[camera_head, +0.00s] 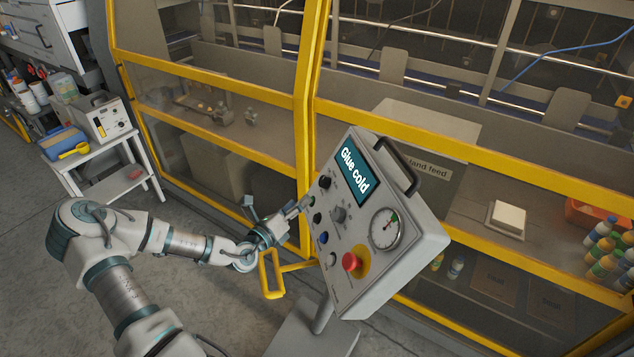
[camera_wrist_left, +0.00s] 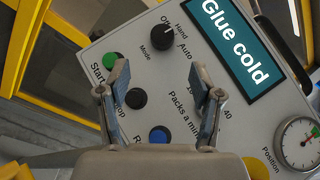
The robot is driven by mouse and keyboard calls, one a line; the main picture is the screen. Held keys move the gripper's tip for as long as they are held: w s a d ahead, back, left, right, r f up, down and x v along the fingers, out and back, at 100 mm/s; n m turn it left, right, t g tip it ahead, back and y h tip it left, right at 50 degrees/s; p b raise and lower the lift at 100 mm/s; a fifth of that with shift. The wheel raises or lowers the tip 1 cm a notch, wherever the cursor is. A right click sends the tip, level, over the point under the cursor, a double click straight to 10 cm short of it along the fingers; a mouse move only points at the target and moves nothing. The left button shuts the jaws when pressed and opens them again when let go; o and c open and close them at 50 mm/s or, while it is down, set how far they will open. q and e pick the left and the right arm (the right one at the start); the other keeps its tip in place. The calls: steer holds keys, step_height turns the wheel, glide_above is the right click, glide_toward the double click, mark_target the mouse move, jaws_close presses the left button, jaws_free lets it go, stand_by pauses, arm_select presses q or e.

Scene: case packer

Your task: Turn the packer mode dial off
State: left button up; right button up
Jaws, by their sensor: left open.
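The mode dial (camera_head: 324,182) is a round black knob near the upper left of the tilted grey control panel (camera_head: 421,248). In the left wrist view, the mode dial (camera_wrist_left: 168,38) has Off, Hand and Auto labels around its upper and right side. I cannot clearly tell which label its mark points at. My left gripper (camera_head: 278,207) is open and empty, in front of the panel's left edge. In the left wrist view, its spread fingers (camera_wrist_left: 160,75) lie below the dial, apart from it. My right gripper is not in view.
The panel has a "Glue cold" screen (camera_head: 355,170), a gauge (camera_head: 386,229) and a red stop button (camera_head: 351,262). Green (camera_wrist_left: 112,60), black (camera_wrist_left: 136,98) and blue (camera_wrist_left: 159,135) buttons lie near my fingers. A yellow handle (camera_head: 270,275) is below my gripper. Yellow-framed guards stand behind.

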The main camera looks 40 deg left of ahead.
mark_target(321, 183)
arm_select(q)
steer(key=w, duration=0.6)
steer(key=shift+w+d, duration=0.2)
steer(key=shift+d, duration=0.05)
steer(key=w+b, duration=0.1)
steer(key=b, duration=0.1)
steer(key=w+a+f+b, duration=0.1)
steer(key=b, duration=0.1)
steer(key=w+b, duration=0.1)
steer(key=b, duration=0.2)
steer(key=shift+w+a+r, duration=0.1)
steer(key=shift+a, duration=0.1)
steer(key=shift+w+d+r+b, duration=0.1)
steer(key=shift+d+r+b, duration=0.2)
steer(key=shift+b, duration=0.2)
steer(key=shift+d+r, duration=0.1)
steer(key=shift+r, duration=0.05)
steer(key=c, duration=1.1)
steer(key=shift+c, duration=0.2)
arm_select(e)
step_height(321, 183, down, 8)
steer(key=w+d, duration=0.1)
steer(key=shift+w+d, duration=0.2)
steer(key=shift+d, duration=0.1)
